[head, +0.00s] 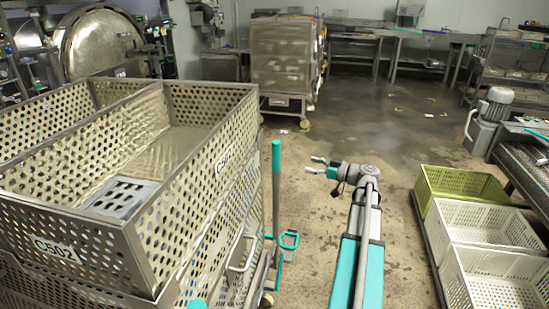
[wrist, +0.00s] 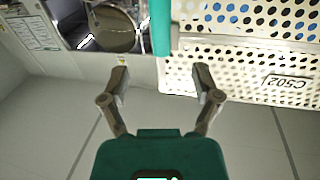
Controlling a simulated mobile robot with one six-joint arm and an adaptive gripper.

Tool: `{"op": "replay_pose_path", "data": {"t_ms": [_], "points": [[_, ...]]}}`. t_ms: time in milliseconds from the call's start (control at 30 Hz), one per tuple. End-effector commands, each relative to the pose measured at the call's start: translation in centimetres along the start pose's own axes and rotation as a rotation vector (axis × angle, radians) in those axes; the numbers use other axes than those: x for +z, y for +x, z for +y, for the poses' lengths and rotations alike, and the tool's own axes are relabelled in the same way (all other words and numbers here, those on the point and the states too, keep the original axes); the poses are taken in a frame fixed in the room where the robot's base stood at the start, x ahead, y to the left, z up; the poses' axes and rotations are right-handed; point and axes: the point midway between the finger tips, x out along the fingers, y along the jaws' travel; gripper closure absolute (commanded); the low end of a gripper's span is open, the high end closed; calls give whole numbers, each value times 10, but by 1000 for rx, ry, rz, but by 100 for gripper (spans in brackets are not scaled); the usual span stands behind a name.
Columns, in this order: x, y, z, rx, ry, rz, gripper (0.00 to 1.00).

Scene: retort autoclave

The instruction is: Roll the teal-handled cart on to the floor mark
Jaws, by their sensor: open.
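The cart (head: 215,175) is a perforated metal basket stack labelled C502, filling the left of the head view. An upright teal handle post (head: 276,165) stands at its right side. Another teal tip (head: 197,304) shows at the bottom edge. My gripper (head: 315,165) is open and empty, a little right of the post and apart from it. In the wrist view, the teal handle (wrist: 161,28) lies ahead of my gripper (wrist: 160,75), roughly in line with the gap between the fingers, with the perforated basket (wrist: 245,60) beside it. I cannot make out a floor mark.
A teal-rimmed pedal-like part (head: 289,240) sits low beside the cart. Another tall cart (head: 283,60) stands at the back. Green (head: 460,185) and white (head: 490,225) crates line the right, near a motor unit (head: 490,115). The wet floor (head: 400,120) between is open.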

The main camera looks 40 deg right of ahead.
Motion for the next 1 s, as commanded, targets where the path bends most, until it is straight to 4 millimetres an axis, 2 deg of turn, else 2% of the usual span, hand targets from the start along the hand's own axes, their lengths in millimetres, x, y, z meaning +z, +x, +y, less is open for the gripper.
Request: {"op": "replay_pose_path", "data": {"t_ms": [267, 1000], "points": [[0, 22, 0, -2, 0, 0, 19], [0, 119, 0, -3, 1, 0, 19]]}}
